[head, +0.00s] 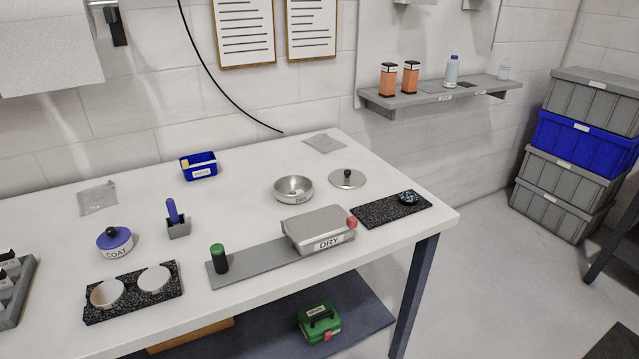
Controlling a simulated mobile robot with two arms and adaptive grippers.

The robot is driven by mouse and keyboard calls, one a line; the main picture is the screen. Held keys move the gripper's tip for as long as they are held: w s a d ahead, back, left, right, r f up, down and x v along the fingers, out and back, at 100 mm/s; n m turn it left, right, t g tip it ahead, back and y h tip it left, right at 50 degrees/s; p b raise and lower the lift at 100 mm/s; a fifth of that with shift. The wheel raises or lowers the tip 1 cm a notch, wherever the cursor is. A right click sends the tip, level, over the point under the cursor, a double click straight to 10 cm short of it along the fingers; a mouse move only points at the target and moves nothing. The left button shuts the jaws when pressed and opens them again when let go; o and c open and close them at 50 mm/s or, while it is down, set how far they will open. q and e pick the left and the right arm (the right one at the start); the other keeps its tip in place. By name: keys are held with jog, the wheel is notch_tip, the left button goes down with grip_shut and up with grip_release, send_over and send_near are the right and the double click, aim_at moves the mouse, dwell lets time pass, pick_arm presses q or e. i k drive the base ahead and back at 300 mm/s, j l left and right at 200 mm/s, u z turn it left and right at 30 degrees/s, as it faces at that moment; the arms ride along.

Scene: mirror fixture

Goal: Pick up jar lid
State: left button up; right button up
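A low white jar (116,251) labelled COAT stands on the left part of the white table. A blue lid (121,237) with a dark round knob sits on top of it. A separate silver round lid (347,181) with a black knob lies flat on the table at the back right, beside a metal bowl (294,190). The frame does not tell which of the two the task means. Neither of my grippers is in view.
In front of the COAT jar is a black speckled tray (133,313) with two white round dishes. A grey DRY device (318,229) is at centre. The table (240,219) between them is clear.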

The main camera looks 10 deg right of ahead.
aim_at(342, 178)
jog(key=l+u, duration=0.15)
jog(key=u, duration=0.25)
jog(key=i+l+u, duration=0.1)
jog(key=u, duration=0.3)
jog(key=l+u, duration=0.55)
jog(key=l, duration=0.3)
jog(key=k+l+u, duration=0.15)
jog(key=l, duration=0.25)
jog(key=k+l+u, duration=0.15)
jog(key=l, duration=0.3)
jog(key=k+l+u, duration=0.1)
jog(key=l, duration=0.3)
jog(key=k+l+u, duration=0.15)
jog(key=l, duration=0.25)
jog(key=k+l+u, duration=0.15)
jog(key=l, duration=0.25)
